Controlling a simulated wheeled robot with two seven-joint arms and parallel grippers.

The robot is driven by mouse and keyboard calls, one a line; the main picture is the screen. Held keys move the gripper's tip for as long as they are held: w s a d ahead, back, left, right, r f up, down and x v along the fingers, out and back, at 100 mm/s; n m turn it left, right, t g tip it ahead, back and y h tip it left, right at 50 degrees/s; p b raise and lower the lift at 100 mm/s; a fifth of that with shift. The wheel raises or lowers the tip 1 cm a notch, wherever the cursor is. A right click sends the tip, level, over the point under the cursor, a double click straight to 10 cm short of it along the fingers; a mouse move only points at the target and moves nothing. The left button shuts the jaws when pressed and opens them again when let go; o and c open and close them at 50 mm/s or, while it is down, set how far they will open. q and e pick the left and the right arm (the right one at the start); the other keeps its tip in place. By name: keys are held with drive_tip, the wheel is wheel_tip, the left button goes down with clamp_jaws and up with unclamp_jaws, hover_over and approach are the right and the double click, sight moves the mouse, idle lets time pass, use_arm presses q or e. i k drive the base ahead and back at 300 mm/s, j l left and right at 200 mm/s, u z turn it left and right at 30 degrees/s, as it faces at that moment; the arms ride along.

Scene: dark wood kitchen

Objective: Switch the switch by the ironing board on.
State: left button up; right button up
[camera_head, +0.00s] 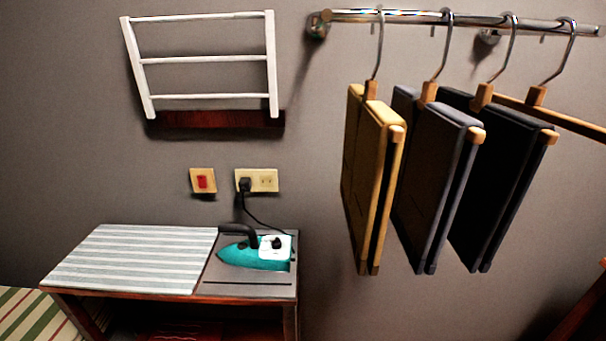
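The switch (202,181) is a small red rocker on a beige plate, fixed to the grey wall above the ironing board. Whether it is on or off cannot be told at this size. The ironing board (140,258) has a grey-and-white striped cover and forms the left part of the top of a low wooden stand. A teal and white iron (262,252) rests on the grey panel at its right. Neither of my grippers shows in the head view.
A beige socket (267,180) with a black plug and cord is right of the switch. A white rack (203,60) hangs above. Folded trousers (371,185) hang from a metal rail (420,17) at the right. The wall left of the switch is clear.

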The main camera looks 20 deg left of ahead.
sight(202, 179)
drive_tip(key=u, duration=1.3)
